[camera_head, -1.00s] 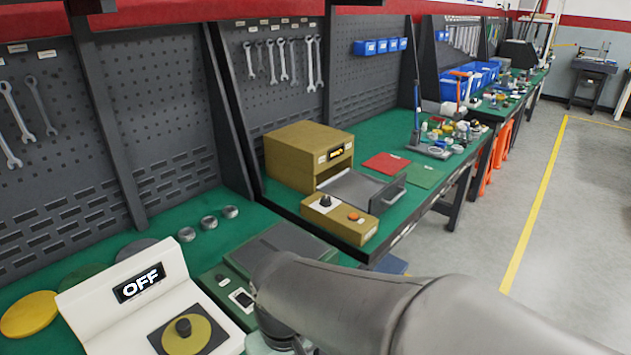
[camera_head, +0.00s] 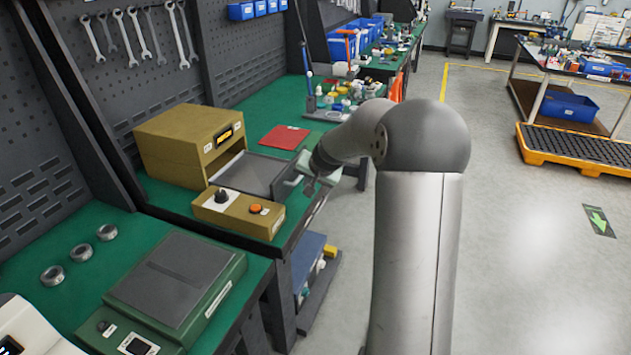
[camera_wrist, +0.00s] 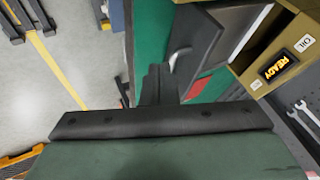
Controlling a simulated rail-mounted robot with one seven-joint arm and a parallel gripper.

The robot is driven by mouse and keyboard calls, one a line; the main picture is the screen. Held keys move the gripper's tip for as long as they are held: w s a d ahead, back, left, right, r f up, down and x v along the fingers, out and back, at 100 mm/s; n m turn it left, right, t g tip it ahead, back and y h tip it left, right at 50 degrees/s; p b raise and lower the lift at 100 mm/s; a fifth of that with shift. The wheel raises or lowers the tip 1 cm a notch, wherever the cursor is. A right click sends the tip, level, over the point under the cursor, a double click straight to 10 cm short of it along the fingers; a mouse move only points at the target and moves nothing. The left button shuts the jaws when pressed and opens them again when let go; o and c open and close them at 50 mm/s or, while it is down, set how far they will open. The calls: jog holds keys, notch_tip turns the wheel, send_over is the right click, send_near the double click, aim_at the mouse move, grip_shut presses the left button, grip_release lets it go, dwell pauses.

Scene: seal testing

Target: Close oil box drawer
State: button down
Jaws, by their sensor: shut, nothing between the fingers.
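The oil box (camera_head: 185,140) is a mustard-yellow case on the green workbench, with a lit display on its front. Its grey drawer (camera_head: 252,172) stands pulled out toward the aisle. In the wrist view the oil box's label and READY display (camera_wrist: 280,65) show at the right, with the dark drawer front (camera_wrist: 197,32) and its pale handle (camera_wrist: 180,57) left of them. My gripper (camera_head: 314,178) is at the drawer's outer end, partly hidden by my arm in the head view. Its fingers (camera_wrist: 158,82) are shut and empty, close to the handle; contact cannot be told.
A yellow control box (camera_head: 240,212) with a black knob and orange button sits beside the drawer. A red mat (camera_head: 284,137) lies beyond it. A green scale (camera_head: 178,285) and metal rings (camera_head: 80,252) are nearer. The aisle floor (camera_head: 520,270) is clear.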

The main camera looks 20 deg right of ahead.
jog(key=p+x, duration=0.1)
jog(key=x, duration=0.8)
jog(key=shift+w+f+p, duration=0.25)
jog(key=shift+w+p, duration=0.05)
jog(key=shift+p, duration=0.1)
jog(key=shift+w+a+f+p, duration=0.1)
jog(key=shift+w+a+p, duration=0.25)
jog(key=shift+w+a, duration=0.35)
jog(key=shift+w+a+f+p, duration=0.1)
jog(key=shift+w+a+p, duration=0.35)
jog(key=shift+w, duration=0.45)
jog(key=shift+a, duration=0.1)
